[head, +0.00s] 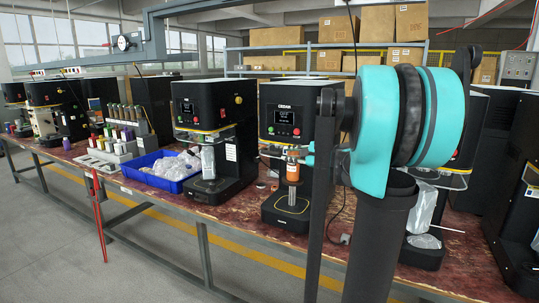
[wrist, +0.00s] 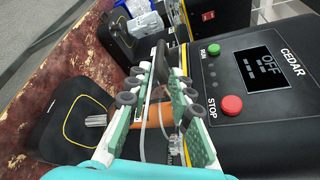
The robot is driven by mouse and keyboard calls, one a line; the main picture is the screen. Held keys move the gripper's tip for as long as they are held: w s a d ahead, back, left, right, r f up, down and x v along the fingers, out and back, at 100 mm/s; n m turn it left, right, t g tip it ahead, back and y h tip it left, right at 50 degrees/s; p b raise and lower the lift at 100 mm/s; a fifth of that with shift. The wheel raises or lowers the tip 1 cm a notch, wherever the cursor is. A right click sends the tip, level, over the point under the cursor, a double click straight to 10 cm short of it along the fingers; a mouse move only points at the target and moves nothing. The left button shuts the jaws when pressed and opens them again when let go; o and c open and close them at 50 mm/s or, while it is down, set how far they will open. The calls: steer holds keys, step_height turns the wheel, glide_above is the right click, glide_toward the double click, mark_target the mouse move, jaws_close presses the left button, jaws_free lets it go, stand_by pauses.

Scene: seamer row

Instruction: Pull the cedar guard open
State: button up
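The CEDAR machine (head: 287,112) is a black seamer in the middle of the head view. In the wrist view its panel (wrist: 262,66) reads OFF, beside a green RUN and a red STOP button. Its clear guard has a yellow strip along the top (head: 283,142) and appears lowered in front of an orange can (head: 292,170). My gripper (wrist: 168,122) is at the guard's front, its green-padded fingers apart. Thin clear edges and the orange can show between the fingers; I cannot tell whether the fingers touch the guard. In the head view my arm hides most of the gripper.
A similar machine (head: 207,128) stands left of CEDAR, holding a clear pouch. A blue bin (head: 164,184) of clear bags is farther left. The red worn bench (head: 232,208) has some bare surface between machines. More machines stand right, partly behind my arm.

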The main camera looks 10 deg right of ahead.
mark_target(274, 153)
steer(key=x, duration=1.1)
steer(key=shift+f, duration=0.1)
steer(key=shift+s, duration=0.1)
jaws_close()
steer(key=shift+d, duration=0.1)
